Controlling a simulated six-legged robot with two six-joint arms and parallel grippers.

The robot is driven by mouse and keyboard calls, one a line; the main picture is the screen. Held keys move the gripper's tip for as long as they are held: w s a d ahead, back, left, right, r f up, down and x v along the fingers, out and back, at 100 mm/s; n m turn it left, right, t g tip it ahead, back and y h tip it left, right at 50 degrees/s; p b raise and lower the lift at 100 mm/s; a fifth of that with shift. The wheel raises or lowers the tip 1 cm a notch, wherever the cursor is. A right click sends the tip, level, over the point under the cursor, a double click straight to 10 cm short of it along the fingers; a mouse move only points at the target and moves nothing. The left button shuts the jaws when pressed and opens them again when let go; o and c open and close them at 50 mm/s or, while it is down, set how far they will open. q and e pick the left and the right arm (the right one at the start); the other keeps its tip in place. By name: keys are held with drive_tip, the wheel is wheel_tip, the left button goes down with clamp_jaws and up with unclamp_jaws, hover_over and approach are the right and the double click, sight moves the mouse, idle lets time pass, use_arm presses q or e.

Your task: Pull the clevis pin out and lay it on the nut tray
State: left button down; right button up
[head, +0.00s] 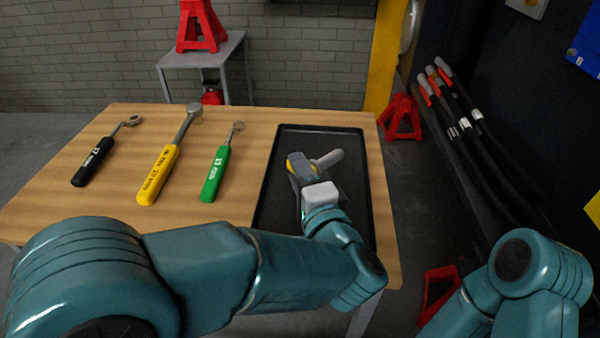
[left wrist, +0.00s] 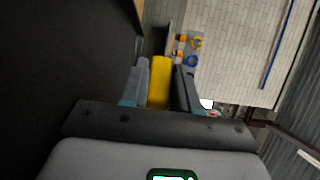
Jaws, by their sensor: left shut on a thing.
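The clevis pin (head: 329,158) shows in the head view as a thick grey rod sticking out to the right of my left gripper (head: 303,168). A yellow part shows at the jaws. In the left wrist view, a yellow piece (left wrist: 160,82) sits between the two fingers of my left gripper (left wrist: 162,84), which is shut on it. The black nut tray (head: 352,190) lies at the right end of the wooden table. The gripper and pin are over this tray; whether the pin touches its floor I cannot tell. My right gripper is out of view.
Three wrenches lie left of the tray: black-handled (head: 94,161), yellow-handled (head: 160,175) and green-handled (head: 215,174). A red jack stand (head: 400,118) is behind the table. Several dark hoses (head: 470,140) hang at the right. The tray's visible floor looks clear.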

use_arm(q)
drive_tip(key=shift+r, duration=0.1)
drive_tip(key=c, duration=0.8)
unclamp_jaws()
wheel_tip(320, 180, up, 20)
drive_tip(key=p, duration=0.9)
drive_tip(key=shift+s, duration=0.1)
